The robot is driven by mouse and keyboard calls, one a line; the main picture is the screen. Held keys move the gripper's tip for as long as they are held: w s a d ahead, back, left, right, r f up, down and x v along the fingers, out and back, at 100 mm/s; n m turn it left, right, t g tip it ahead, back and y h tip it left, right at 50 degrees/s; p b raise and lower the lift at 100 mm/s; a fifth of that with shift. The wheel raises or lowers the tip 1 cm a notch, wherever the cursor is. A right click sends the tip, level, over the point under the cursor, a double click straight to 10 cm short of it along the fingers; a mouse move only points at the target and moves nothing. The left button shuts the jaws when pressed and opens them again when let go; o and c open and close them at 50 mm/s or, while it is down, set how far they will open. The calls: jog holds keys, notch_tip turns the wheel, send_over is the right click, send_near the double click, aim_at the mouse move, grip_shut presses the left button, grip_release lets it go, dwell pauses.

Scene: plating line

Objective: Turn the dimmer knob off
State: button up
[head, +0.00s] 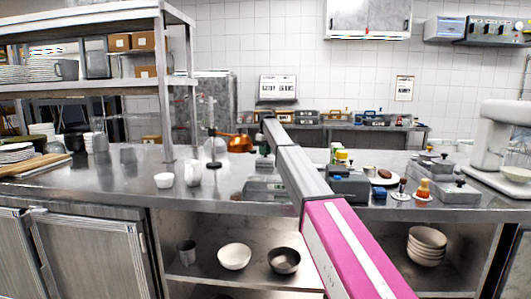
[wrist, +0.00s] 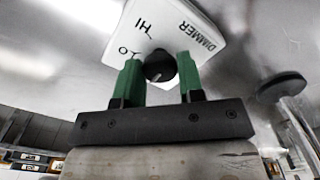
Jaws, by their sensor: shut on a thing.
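The dimmer plate (wrist: 170,28) is white, with dark lettering "DIMMER" and "HI" that appears turned over in the wrist view. The dimmer knob (wrist: 160,66) is round and black, with a short white mark pointing to the lower left. My gripper (wrist: 159,62) has its two green fingers on either side of the knob and is shut on it. In the head view my arm reaches to the back of the counter, and I cannot make out the dimmer there.
A steel shelf rack (head: 165,100) stands at the left. In the wrist view a dark disc (wrist: 282,87) is at the right.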

dwell(0.3)
jog(key=o, duration=0.9)
jog(key=shift+r, duration=0.1)
notch_tip(320, 180, up, 11)
jog(key=shift+f, duration=0.15)
jog(key=shift+d, duration=0.1)
